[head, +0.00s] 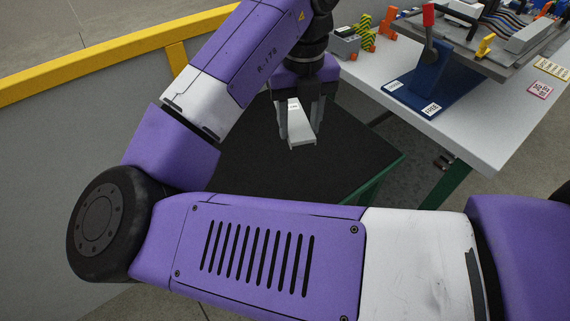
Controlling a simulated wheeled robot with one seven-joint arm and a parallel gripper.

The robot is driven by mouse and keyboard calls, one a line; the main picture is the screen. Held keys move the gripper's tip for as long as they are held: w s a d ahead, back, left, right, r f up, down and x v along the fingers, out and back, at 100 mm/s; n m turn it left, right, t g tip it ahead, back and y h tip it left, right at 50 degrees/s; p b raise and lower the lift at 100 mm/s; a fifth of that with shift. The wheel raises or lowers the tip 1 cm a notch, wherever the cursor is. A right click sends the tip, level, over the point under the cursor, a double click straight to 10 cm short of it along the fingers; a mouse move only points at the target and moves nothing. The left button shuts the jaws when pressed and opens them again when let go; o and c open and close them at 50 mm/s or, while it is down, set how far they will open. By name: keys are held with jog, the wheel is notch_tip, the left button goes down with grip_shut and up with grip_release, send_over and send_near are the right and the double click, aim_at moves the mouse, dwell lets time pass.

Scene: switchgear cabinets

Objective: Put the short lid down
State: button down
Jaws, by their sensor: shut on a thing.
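The short lid (299,128) is a small light-grey, narrow piece with a white label near its top. It shows in the head view, just above the middle of the picture. My gripper (300,112) points down and is shut on the lid, with one dark finger on each side of it. The lid appears over a black table top (262,165). I cannot tell whether it touches that surface or hangs above it. My own purple and white arm hides part of the black top.
A white table (470,140) at the right bears a blue stand (425,90) with a red-topped lever, a grey panel with cables, and small coloured parts. A grey barrier with a yellow rail (110,58) runs along the left. The black top looks bare around the lid.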

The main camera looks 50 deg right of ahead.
aim_at(296, 186)
notch_tip(296, 186, down, 18)
jog(key=shift+b, duration=0.6)
jog(key=shift+f, duration=0.15)
jog(key=c, duration=0.7)
grip_release()
